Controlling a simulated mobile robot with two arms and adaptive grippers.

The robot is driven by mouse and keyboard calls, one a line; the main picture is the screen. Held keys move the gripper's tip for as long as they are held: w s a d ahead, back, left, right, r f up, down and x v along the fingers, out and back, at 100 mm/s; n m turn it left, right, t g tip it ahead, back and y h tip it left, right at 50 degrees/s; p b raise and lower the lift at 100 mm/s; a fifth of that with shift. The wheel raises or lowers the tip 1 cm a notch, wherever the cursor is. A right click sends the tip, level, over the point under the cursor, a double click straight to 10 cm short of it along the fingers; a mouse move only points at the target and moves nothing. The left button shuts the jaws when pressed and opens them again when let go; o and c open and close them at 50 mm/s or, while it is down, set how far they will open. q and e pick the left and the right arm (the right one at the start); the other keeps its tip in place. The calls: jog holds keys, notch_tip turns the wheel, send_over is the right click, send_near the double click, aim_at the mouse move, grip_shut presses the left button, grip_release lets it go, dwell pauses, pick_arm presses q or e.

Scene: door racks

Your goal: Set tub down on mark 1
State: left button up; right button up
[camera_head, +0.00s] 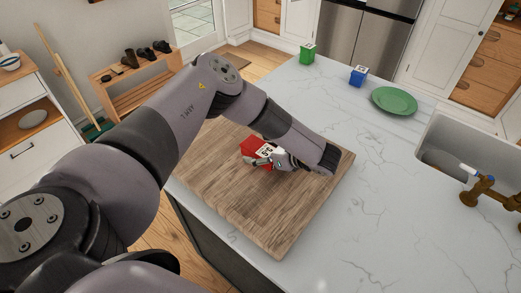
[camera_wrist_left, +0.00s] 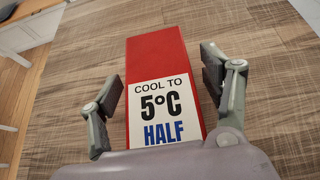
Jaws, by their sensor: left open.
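A red block-shaped item (camera_head: 254,147) rests on the wooden board, partly hidden by my left gripper in the head view. In the left wrist view the red item (camera_wrist_left: 156,55) bears a white label reading "COOL TO 5°C HALF"; my wrist hides its near end. My left gripper (camera_head: 272,157) is open, with one finger on each side of the red item. The left finger stands clear of it; the right finger is very close, and I cannot tell whether it touches. No mark numbered 1 is readable. My right gripper is not in view.
The wooden board (camera_head: 285,225) lies on a white marble counter (camera_head: 385,205). A green cube (camera_head: 307,53), a blue cube (camera_head: 358,75) and a green plate (camera_head: 394,100) stand at the back. A sink (camera_head: 440,160) with a brass tap (camera_head: 487,190) is at right. The counter's front right is clear.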

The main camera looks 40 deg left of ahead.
aim_at(261, 148)
pick_arm(q)
jog(key=shift+d, duration=0.1)
jog(key=shift+c, duration=0.4)
jog(key=shift+c, duration=0.8)
jog(key=c, duration=1.3)
jog(key=shift+o, duration=0.2)
jog(key=shift+r, duration=0.15)
notch_tip(261, 148, up, 20)
jog(key=b, duration=0.4)
jog(key=s+d+f+m+t+h, duration=0.2)
jog(key=s+d+f+m+t, duration=0.4)
jog(key=s+d+f, duration=0.5)
jog(key=d+f, duration=0.1)
jog(key=d, duration=0.2)
jog(key=shift+m+t+h+b, duration=0.3)
jog(key=shift+m+t+b, duration=0.1)
